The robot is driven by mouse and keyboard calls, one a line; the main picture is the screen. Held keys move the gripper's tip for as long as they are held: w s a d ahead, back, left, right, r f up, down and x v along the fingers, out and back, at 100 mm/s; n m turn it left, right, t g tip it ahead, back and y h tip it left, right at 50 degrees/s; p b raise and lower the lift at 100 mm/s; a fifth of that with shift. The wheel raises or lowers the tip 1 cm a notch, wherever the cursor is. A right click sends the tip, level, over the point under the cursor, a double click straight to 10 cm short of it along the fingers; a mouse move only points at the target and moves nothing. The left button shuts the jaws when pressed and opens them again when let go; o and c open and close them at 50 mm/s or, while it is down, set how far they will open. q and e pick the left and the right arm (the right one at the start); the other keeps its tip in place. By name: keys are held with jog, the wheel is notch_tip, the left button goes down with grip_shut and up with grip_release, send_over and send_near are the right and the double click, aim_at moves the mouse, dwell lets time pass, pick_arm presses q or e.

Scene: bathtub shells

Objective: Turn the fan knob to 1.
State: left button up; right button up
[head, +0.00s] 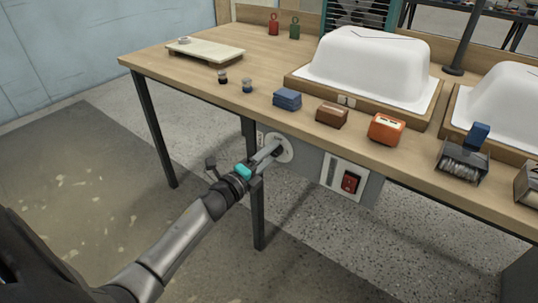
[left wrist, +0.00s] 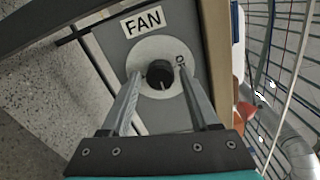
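The fan knob (left wrist: 160,74) is a small black round knob on a pale disc (left wrist: 150,52), under a white label reading FAN (left wrist: 142,22) in the left wrist view. A light mark shows on the knob; dark markings beside the right fingertip are partly hidden, and I cannot read a 1. My left gripper (left wrist: 159,76) is open, with one finger on each side of the knob and small gaps visible. In the head view, my left gripper (head: 274,149) reaches the disc (head: 285,146) on the bench front and hides much of the knob. My right gripper is not in view.
The wooden bench top (head: 180,80) overhangs just above the disc. A red rocker switch (head: 350,183) on a white plate is to the right. A bench leg (head: 258,215) stands below my left wrist. Blue blocks (head: 287,99) and white tub shells (head: 370,65) are on top.

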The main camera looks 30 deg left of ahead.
pick_arm(q)
jog(key=shift+o, duration=0.7)
jog(key=s+a+p, duration=0.1)
jog(key=s+p, duration=0.3)
jog(key=s, duration=1.1)
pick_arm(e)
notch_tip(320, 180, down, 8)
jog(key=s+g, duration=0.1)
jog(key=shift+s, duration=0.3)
pick_arm(q)
jog(key=shift+a, duration=0.1)
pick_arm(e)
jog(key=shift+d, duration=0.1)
